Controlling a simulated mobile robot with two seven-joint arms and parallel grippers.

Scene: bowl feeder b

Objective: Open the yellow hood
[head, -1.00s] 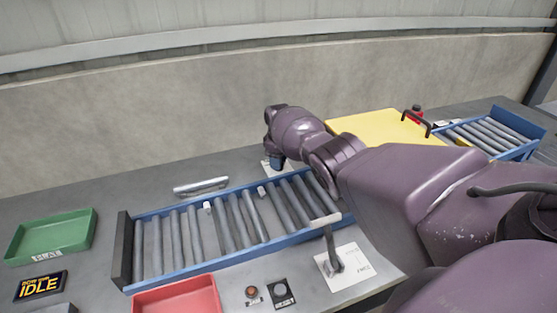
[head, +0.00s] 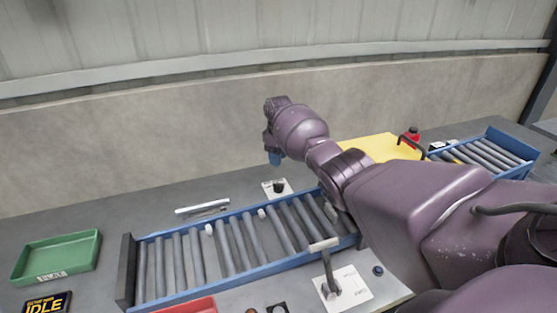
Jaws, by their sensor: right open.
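The yellow hood (head: 383,146) is at the right behind my right arm, which hides its front and lower part. Its visible top looks flat, and I cannot tell whether it is lifted at all. A dark bar handle (head: 414,146) stands at its right end. My right gripper (head: 274,158) points down at the far left end of my right arm, well left of the hood and touching nothing I can see. It is open; only a small blue-grey tip shows. My left gripper is out of view.
Below my right gripper a black knob (head: 279,187) stands on a white plate. A blue roller conveyor (head: 255,278) runs in front, with a lever (head: 328,270) on a white card at its near side.

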